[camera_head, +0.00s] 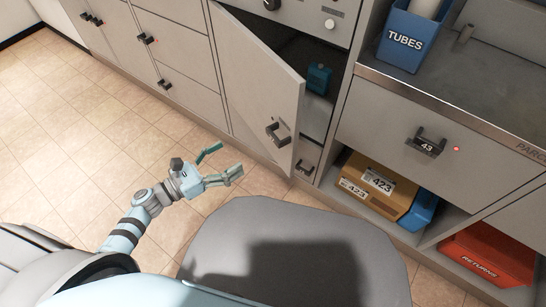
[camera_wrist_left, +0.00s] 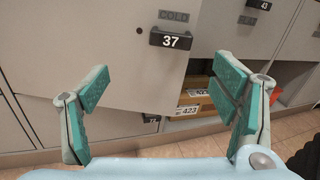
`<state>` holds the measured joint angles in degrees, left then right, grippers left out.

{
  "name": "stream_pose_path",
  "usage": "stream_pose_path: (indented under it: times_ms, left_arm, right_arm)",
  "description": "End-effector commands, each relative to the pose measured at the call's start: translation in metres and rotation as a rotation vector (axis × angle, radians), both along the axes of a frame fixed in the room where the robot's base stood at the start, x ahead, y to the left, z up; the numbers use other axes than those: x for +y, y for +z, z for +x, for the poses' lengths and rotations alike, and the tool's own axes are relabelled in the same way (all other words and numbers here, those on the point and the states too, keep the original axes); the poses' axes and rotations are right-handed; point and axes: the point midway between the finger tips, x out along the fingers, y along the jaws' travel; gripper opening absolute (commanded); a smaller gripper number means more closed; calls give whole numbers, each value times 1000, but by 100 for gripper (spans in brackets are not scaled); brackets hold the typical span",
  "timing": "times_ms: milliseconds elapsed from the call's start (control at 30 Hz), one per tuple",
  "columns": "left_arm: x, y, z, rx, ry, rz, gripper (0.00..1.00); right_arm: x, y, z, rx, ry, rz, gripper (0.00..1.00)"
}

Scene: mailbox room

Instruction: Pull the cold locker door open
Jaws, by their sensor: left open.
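The cold locker door (camera_head: 254,75) is a light grey panel that stands ajar, swung out from its dark compartment. Its dark handle (camera_head: 277,134) is near the free edge. In the left wrist view the handle (camera_wrist_left: 171,40) reads 37, under a plate marked COLD (camera_wrist_left: 174,16). My left gripper (camera_head: 222,163) is open and empty, in front of and to the left of the handle, apart from it. In the left wrist view the handle shows beyond and above the gap between my fingers (camera_wrist_left: 162,82). A small teal item (camera_head: 319,78) stands inside the locker. My right gripper is not seen.
Drawer 43 (camera_head: 390,120) is shut, to the right. Below it, a cardboard box marked 423 (camera_head: 375,190) and a red returns bin (camera_head: 488,256) sit in open cubbies. A blue tubes bin (camera_head: 408,38) stands on the counter. The tiled floor (camera_head: 60,130) at left is clear.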

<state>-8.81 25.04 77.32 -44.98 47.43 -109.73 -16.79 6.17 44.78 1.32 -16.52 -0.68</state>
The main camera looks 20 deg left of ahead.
Motion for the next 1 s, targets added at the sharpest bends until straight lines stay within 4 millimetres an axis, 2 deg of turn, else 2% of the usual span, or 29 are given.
stream_pose_path:
  times_ms: [33,167,433,600,767,967,1000]
  left_arm:
    - [-6,-1,-2,-60,-40,55,80]
    - [-21,10,7,-106,-70,94,80]
    - [-74,11,63,-101,-73,88,80]
    - [-99,9,91,-98,-71,88,80]
    - [-109,10,101,-97,-70,89,80]
    - [-109,10,102,-96,-70,90,80]
    - [-109,10,102,-96,-70,90,77]
  right_arm:
    - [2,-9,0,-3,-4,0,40]
    - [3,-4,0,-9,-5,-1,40]
    - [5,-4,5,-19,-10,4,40]
    - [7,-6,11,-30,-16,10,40]
    - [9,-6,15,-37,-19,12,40]
    - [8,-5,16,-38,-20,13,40]
    - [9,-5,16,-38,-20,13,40]
